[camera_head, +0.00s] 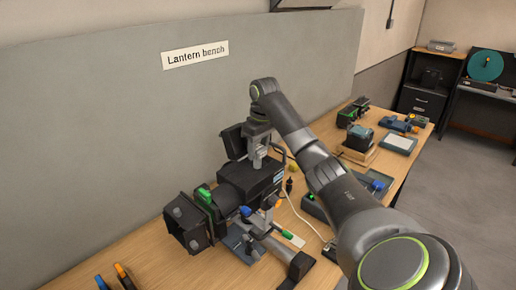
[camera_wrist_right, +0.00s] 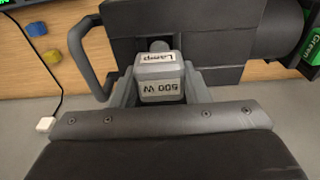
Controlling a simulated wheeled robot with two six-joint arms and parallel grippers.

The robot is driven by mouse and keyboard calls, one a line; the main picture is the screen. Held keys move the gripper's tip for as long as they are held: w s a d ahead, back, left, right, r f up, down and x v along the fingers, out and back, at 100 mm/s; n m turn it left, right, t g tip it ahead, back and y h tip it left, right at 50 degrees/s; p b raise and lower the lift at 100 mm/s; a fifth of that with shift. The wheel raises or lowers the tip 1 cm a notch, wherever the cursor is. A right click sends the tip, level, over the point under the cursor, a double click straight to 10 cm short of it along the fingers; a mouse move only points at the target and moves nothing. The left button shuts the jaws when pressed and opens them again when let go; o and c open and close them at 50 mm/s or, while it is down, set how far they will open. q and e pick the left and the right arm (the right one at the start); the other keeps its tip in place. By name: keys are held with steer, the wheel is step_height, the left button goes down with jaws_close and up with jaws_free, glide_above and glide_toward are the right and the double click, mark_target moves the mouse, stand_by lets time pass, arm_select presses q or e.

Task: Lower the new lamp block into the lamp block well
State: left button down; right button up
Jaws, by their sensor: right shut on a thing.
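My right gripper (camera_head: 259,158) points down at the top of a black lantern (camera_head: 250,178) on the bench. In the right wrist view it is shut on a grey lamp block (camera_wrist_right: 162,88), with a finger on each side. The block carries a "Lamp" label and "500 W" lettering. The lantern's dark housing (camera_wrist_right: 215,40) lies behind the block there. The lantern's lid (camera_head: 232,140) stands open to the left of the gripper. The lamp block well is hidden by the gripper and block; I cannot tell how deep the block sits. My left gripper is not in view.
Green-clipped lens parts (camera_head: 205,196) extend from the lantern's front. A handle (camera_wrist_right: 90,60) stands beside the block. A cable (camera_head: 300,212) runs over the bench. A wooden block stand (camera_head: 357,152) and a pale tray (camera_head: 398,143) are farther right. Tool handles (camera_head: 122,275) lie at front left.

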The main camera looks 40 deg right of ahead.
steer(key=shift+f, duration=1)
steer(key=shift+f, duration=0.35)
steer(key=o, duration=1.6)
